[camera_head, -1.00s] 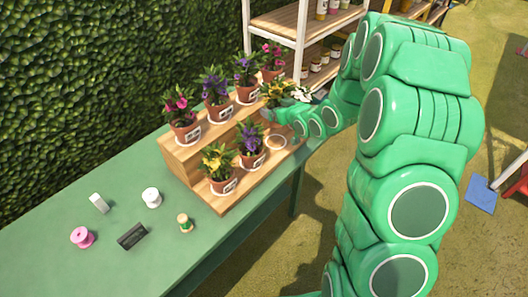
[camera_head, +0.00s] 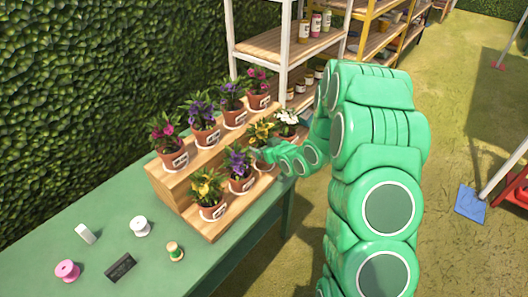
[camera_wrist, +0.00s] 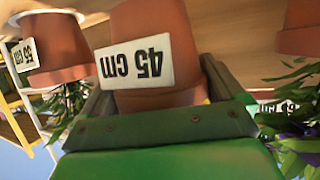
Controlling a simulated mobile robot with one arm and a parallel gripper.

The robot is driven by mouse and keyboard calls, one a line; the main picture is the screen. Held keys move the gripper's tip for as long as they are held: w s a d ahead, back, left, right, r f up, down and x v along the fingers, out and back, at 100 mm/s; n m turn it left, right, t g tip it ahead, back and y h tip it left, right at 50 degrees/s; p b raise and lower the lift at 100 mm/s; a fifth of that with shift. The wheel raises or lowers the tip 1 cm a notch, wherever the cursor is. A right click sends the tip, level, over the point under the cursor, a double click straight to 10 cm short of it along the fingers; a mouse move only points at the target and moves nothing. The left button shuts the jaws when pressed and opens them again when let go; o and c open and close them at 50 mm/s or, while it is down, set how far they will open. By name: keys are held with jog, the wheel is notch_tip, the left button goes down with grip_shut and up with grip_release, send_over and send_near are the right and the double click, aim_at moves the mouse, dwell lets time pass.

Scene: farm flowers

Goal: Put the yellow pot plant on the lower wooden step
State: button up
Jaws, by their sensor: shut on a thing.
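The yellow-flowered pot plant (camera_head: 262,132) is at the lower wooden step (camera_head: 222,224), between a purple plant (camera_head: 239,163) and a white plant (camera_head: 287,120). My gripper (camera_head: 264,156) is shut on its terracotta pot from the front right. In the wrist view, which is upside down, the fingers (camera_wrist: 155,92) clasp the pot (camera_wrist: 150,25), with its "45 cm" label facing me. The pot looks upright. Its base is cut off there, so I cannot tell whether it touches the step. Its flowers are mostly hidden behind my gripper in that view.
Another yellow plant (camera_head: 208,192) stands at the front of the lower step. Several pink and purple plants line the upper step (camera_head: 172,184). A "55 cm" pot (camera_wrist: 55,45) stands close beside the held pot. Spools and small items lie on the green table (camera_head: 50,238).

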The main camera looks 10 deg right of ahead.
jog(key=shift+f, duration=1.3)
jog(key=shift+f, duration=0.1)
jog(key=o, duration=1)
jog(key=shift+v, duration=3.8)
jog(key=shift+d, duration=0.1)
